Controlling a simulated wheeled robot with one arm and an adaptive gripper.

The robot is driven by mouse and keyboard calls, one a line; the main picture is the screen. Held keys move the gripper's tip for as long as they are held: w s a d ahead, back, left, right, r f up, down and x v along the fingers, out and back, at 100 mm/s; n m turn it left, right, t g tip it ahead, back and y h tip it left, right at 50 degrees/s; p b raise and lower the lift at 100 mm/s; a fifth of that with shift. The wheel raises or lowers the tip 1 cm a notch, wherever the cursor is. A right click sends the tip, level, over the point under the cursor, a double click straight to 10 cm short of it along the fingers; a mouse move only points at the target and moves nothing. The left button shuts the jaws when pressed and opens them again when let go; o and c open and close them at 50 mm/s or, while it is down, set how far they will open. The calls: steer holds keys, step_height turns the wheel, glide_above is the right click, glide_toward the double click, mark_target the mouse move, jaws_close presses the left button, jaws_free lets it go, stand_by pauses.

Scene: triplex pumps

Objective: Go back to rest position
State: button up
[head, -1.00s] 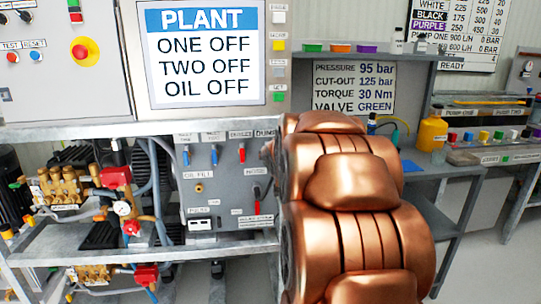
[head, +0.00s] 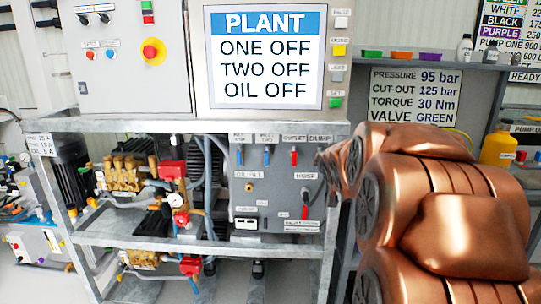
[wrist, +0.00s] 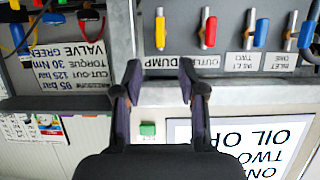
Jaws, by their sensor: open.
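My gripper (wrist: 160,72) is open and empty in the wrist view, its two dark fingers apart with nothing between them. That view is upside down. The fingertips lie over the frame edge below the grey valve panel, in line with the OUTLET and DUMP labels. Around them are a yellow lever (wrist: 160,28), a red lever (wrist: 209,30) and a blue lever (wrist: 260,28). I cannot tell the distance to them. In the head view my copper-coloured arm fills the right side and hides the gripper and part of the valve panel (head: 262,185).
A steel bench frame (head: 150,243) carries pumps, including a brass pump (head: 125,172) with a red fitting (head: 172,170). A PLANT screen (head: 265,58) and a control cabinet (head: 120,75) stand above. A yellow bottle (head: 498,145) is at the right. Some floor (head: 35,280) shows at lower left.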

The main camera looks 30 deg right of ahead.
steer(key=s+a+f+n+g+y, duration=0.2)
steer(key=s+a+f+g+y, duration=0.15)
steer(key=a+f, duration=0.55)
steer(key=s+a+f+n+g+y, duration=0.15)
steer(key=s+a+f, duration=0.35)
steer(key=a, duration=0.7)
steer(key=s+a+f+n+g+y, duration=0.2)
steer(key=s+a+f+g, duration=0.15)
steer(key=s+a, duration=0.55)
steer(key=s+a+f+n+g+y, duration=0.1)
steer(key=s+a+f+n+g, duration=0.15)
steer(key=s+a+g, duration=0.5)
steer(key=s+r+t+p, duration=0.1)
steer(key=s+r+p, duration=0.1)
steer(key=r+p, duration=0.9)
steer(key=s+r+t+p, duration=0.2)
steer(key=r+p, duration=0.9)
steer(key=r, duration=0.1)
steer(key=shift+s+m+t, duration=0.3)
steer(key=shift+s, duration=0.1)
